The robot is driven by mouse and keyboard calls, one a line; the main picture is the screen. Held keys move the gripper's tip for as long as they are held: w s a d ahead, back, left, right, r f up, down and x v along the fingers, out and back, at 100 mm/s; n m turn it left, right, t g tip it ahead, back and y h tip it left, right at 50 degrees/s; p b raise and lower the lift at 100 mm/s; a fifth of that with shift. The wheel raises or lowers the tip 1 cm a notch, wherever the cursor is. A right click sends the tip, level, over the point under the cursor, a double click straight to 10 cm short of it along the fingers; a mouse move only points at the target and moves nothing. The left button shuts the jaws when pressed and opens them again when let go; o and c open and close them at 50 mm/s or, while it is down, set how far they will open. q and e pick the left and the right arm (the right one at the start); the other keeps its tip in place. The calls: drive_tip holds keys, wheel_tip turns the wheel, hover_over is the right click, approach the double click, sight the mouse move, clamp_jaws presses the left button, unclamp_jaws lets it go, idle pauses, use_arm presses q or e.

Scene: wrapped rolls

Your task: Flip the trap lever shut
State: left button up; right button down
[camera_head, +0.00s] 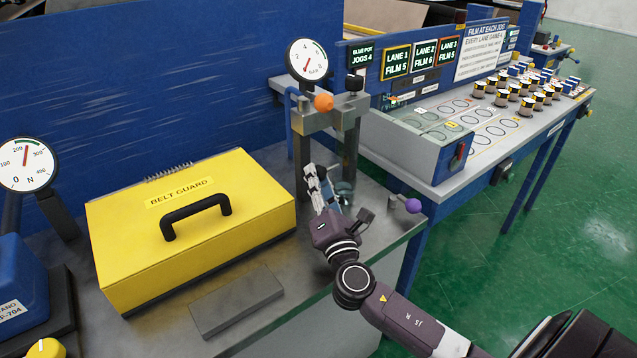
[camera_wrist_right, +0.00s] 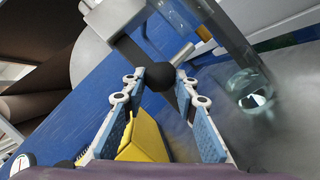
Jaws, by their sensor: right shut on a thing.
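A black ball knob (camera_wrist_right: 160,73) on a short metal rod (camera_wrist_right: 184,52) sits between the fingertips of my right gripper in the right wrist view. I take it to be the trap lever's end. My right gripper (camera_wrist_right: 160,82) is shut on this knob. In the head view, my right gripper (camera_head: 313,178) is beside the posts of the gauge stand (camera_head: 349,145), and the knob is hidden there. The stand carries an orange knob (camera_head: 323,102) and a round dial (camera_head: 307,60). My left gripper is not in view.
A yellow belt guard box (camera_head: 230,240) with a black handle stands to the left. A purple knob (camera_head: 413,205) is close to the right of my arm. A clear round glass (camera_wrist_right: 250,92) is beside my fingers. A grey plate (camera_head: 236,300) lies in front.

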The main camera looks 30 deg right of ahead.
idle(0.3)
drive_tip(key=c, duration=1.5)
unclamp_jaws()
drive_tip(key=v, duration=1.2)
